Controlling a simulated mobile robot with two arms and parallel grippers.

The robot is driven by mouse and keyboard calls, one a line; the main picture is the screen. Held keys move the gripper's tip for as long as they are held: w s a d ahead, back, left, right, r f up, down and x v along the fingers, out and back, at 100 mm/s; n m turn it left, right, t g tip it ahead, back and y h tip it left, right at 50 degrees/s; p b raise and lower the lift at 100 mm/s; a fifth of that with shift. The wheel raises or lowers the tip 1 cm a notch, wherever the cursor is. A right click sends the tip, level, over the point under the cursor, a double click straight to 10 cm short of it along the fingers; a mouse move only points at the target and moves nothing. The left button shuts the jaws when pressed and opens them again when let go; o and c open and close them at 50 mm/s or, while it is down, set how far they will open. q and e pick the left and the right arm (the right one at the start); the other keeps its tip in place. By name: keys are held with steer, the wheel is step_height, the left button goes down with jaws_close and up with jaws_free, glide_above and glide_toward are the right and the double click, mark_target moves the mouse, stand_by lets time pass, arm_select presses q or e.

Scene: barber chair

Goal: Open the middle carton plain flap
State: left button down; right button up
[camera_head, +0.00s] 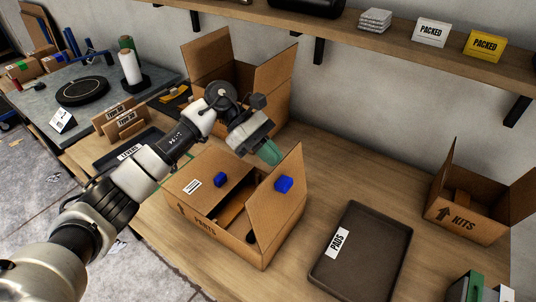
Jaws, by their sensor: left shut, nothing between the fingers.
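The middle carton marked PARTS (212,228) stands on the wooden bench. Its plain flap (278,200), with a blue knob (284,184), stands raised at the right side. Its flap with a white label (198,176) lies over the left part of the top and has another blue knob (220,180). A dark gap into the carton shows between the two flaps. My left gripper (268,154), with green fingertips, is shut and empty. It appears above the carton's far side, apart from both knobs. My right gripper is not in view.
A larger open carton (262,92) stands behind the arm. A dark tray labelled PADS (372,252) lies to the right, and an open KITS carton (464,222) stands at far right. A shelf (400,50) runs above. Bare bench lies between the middle carton and the tray.

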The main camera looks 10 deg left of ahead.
arm_select(q)
steer(key=s+d+t+y+b, duration=0.1)
steer(key=s+d+y+b, duration=0.1)
steer(key=d, duration=0.3)
steer(key=s+d+y+b, duration=0.2)
steer(key=d+b, duration=0.2)
steer(key=d, duration=0.2)
steer(key=shift+s+d+t+b, duration=0.3)
steer(key=shift+s+t+b, duration=0.05)
steer(key=shift+t+b, duration=0.05)
steer(key=shift+a+f, duration=0.1)
